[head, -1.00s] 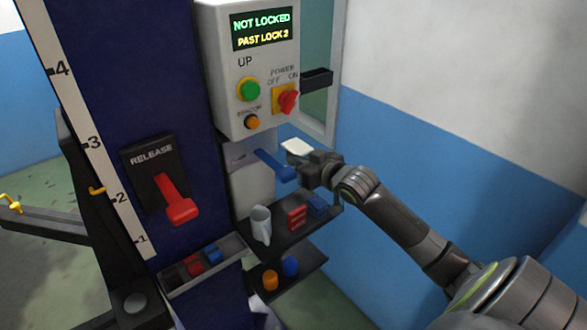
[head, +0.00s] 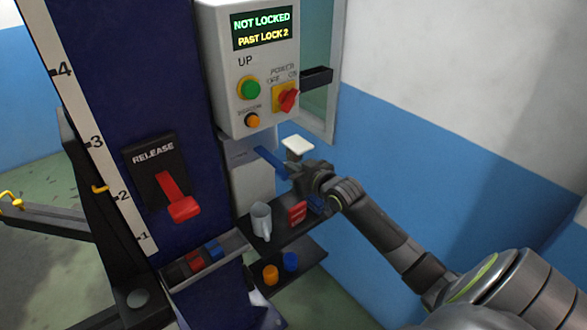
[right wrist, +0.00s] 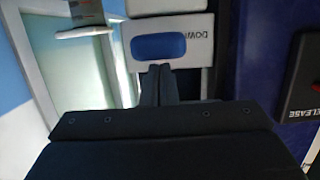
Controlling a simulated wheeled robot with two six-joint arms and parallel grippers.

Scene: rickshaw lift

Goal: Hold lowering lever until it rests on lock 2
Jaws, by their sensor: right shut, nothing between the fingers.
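The blue lowering lever (head: 271,161) sticks out below the control box. Its blue end also shows in the right wrist view (right wrist: 159,47), in front of a plate marked DOWN. My right gripper (head: 292,177) is at the lever's outer end, with its fingers shut and nothing between them. In the right wrist view its fingertips (right wrist: 158,70) lie just below the blue end; I cannot tell whether they touch. The display (head: 263,28) reads NOT LOCKED and PAST LOCK 2. A yellow pointer (head: 99,188) stands slightly above mark 2 on the scale. My left gripper is not in view.
The red release lever (head: 182,206) is on the blue column. The control box (head: 228,75) carries a green UP button (head: 249,89) and a red power switch (head: 288,98). A shelf below holds a grey mug (head: 261,221) and small red and blue items.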

